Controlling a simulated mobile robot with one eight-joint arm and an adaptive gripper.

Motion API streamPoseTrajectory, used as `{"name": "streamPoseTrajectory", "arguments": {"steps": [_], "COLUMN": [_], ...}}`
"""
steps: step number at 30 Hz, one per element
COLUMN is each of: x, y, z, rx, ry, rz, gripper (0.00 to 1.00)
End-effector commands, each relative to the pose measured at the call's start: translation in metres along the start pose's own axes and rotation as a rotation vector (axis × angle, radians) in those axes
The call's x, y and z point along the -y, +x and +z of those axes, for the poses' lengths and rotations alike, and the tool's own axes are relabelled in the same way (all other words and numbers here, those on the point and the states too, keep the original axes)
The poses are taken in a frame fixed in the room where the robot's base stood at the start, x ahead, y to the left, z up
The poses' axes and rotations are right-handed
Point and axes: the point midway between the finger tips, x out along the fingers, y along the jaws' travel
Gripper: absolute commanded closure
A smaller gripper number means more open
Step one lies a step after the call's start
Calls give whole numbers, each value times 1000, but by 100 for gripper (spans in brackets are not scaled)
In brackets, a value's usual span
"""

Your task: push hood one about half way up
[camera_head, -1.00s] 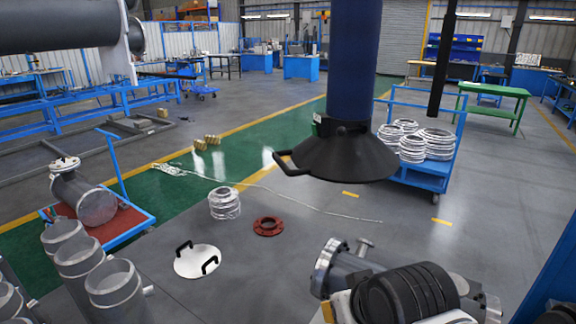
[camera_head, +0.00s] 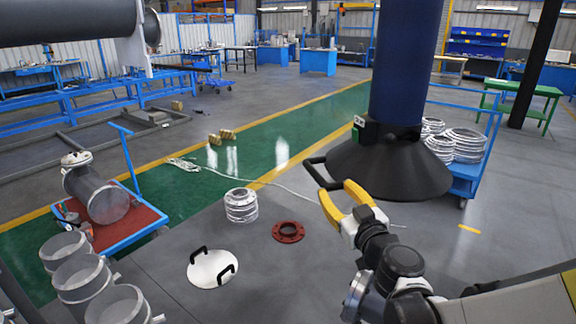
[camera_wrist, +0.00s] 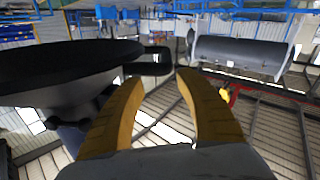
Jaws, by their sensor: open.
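The hood is a black cone (camera_head: 400,170) on a thick blue duct (camera_head: 405,60), right of centre in the head view. Its black loop handle (camera_head: 318,172) sticks out from the left side of the rim. My gripper (camera_head: 334,191) has yellow fingers, spread apart and empty, just below and right of the handle. In the wrist view the hood (camera_wrist: 60,75) fills the left side. The handle (camera_wrist: 150,62) lies just beyond the tips of my gripper (camera_wrist: 160,78), roughly in line with the gap. I cannot tell whether a finger touches it.
A blue cart with metal rings (camera_head: 465,145) stands behind the hood. A white lid (camera_head: 212,268), a red flange (camera_head: 288,231) and a ring stack (camera_head: 241,205) lie on the floor. Metal cylinders (camera_head: 75,265) stand at lower left.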

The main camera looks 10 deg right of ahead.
Motion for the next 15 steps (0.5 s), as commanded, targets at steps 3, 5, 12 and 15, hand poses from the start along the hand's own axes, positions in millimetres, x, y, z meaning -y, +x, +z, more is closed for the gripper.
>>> {"name": "streamPoseTrajectory", "arguments": {"steps": [3, 5, 12, 15], "x": [10, 12, 14, 15], "y": [4, 9, 51, 71], "z": [10, 11, 13, 13], "rx": [8, 9, 9, 9], "ry": [-5, -6, -5, -5], "rz": [-45, -51, -51, -50], "gripper": [59, 59, 59, 59]}}
